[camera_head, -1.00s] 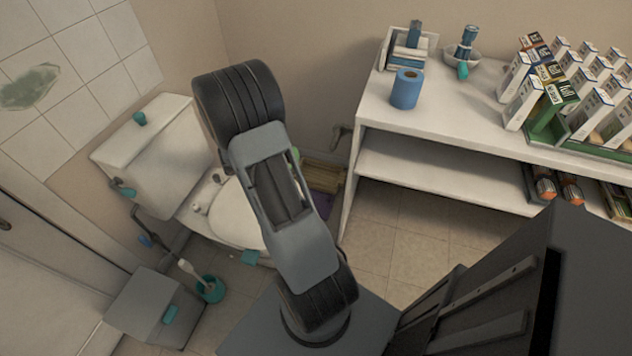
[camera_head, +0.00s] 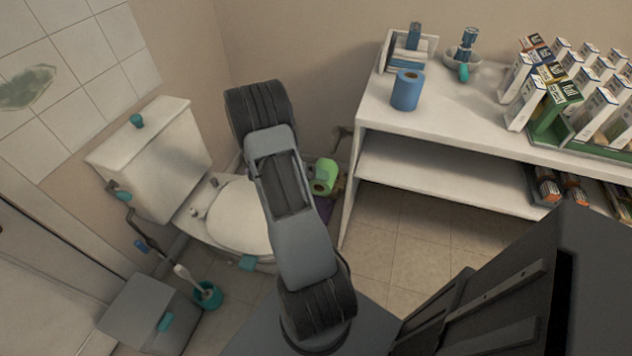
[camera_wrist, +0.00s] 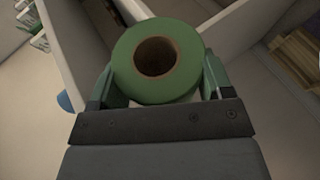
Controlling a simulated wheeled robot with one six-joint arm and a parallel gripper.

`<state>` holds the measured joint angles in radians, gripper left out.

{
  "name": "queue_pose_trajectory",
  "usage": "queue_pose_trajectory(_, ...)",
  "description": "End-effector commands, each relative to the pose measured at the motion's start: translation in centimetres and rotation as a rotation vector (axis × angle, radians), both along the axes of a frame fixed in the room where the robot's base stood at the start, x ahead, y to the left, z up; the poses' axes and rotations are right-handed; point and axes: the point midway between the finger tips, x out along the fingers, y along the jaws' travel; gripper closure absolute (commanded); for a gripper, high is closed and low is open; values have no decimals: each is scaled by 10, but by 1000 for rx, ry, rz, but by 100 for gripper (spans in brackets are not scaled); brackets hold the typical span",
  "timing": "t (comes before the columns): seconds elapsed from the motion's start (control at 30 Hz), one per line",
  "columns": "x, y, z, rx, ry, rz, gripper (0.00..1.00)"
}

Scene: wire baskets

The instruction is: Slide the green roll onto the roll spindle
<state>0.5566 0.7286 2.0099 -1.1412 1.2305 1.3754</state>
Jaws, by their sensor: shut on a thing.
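The green roll (camera_head: 325,176) shows just right of my arm, in front of the wall between the toilet and the white shelf. In the wrist view the green roll (camera_wrist: 187,84) fills the middle, its brown core hole facing the camera. My gripper (camera_wrist: 158,88) is shut on it, one finger at each side. In the head view my arm hides the gripper. A grey fitting on the wall beside the shelf (camera_head: 341,134) looks like the roll spindle, above and a little right of the green roll. The spindle cannot be made out in the wrist view.
The white shelf unit (camera_head: 450,122) stands at the right, with a blue roll (camera_head: 407,90) and several boxes on top. The toilet (camera_head: 235,218) stands at the left. A toilet brush in its holder (camera_head: 207,295) stands by a grey bin (camera_head: 150,310). Floor before the shelf is clear.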

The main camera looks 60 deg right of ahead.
Motion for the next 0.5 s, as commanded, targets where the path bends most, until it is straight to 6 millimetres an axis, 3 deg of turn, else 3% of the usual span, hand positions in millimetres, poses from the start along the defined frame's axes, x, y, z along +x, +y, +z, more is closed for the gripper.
queue_pose_trajectory(0.17,3,1,-1,-4,1,2,74)
queue_pose_trajectory(0.5,9,-21,0,-4,1,2,74)
